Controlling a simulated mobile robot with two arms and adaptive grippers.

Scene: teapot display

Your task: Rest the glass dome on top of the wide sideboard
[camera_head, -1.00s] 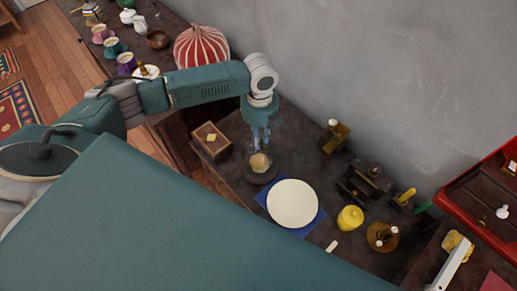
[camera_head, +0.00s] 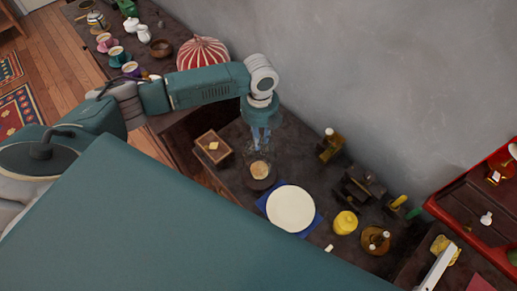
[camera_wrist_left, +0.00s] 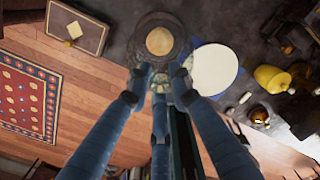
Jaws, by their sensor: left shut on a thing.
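My left gripper (camera_head: 259,143) points down over the dark furniture top (camera_head: 300,150), its fingers closed on the clear glass dome (camera_head: 258,153). The dome is very faint in the head view. In the left wrist view the blue fingers (camera_wrist_left: 162,78) close around a small patch of glass (camera_wrist_left: 178,70). Below the dome a round tan food item (camera_head: 260,170) rests on a dark round plate (camera_head: 262,184). The dome appears lifted above it, but its lower rim is hard to make out. My right gripper is not in view.
A white plate (camera_head: 291,208) on a blue mat, a wooden box (camera_head: 213,148), a yellow pot (camera_head: 346,222) and brown stands (camera_head: 331,146) surround the gripper. A red-striped dome-shaped thing (camera_head: 203,53) and several cups stand further left. A red tray (camera_head: 470,208) is at right.

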